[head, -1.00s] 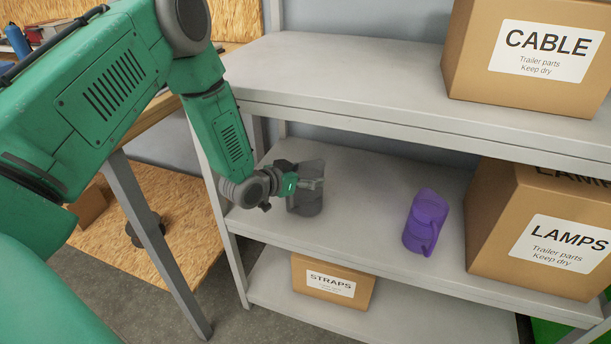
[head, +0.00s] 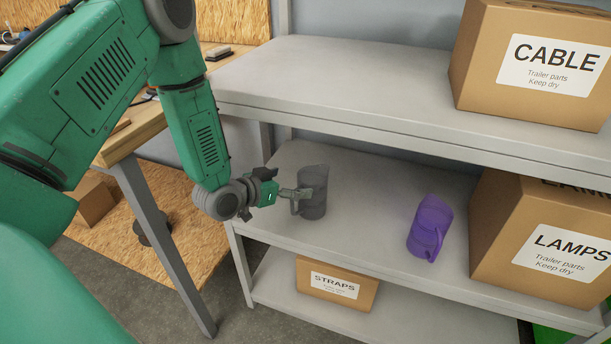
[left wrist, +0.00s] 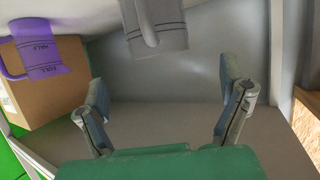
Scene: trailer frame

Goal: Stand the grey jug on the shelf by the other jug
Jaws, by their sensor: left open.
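The grey jug (head: 315,196) stands upright on the middle shelf (head: 355,222), near its left end. The purple jug (head: 430,228) stands on the same shelf to the right, with a clear gap between the two. My left gripper (head: 295,195) is at the left side of the grey jug, by its handle. In the left wrist view the gripper's two fingers (left wrist: 167,92) are spread with nothing between them. The grey jug (left wrist: 158,28) shows beyond the fingertips, cut by the top edge, and the purple jug (left wrist: 40,50) is at upper left. My right gripper is out of view.
The LAMPS box (head: 545,240) stands right of the purple jug. The CABLE box (head: 530,65) is on the upper shelf (head: 350,85), which overhangs the middle one. The STRAPS box (head: 335,283) is below. A wooden workbench (head: 135,130) stands left.

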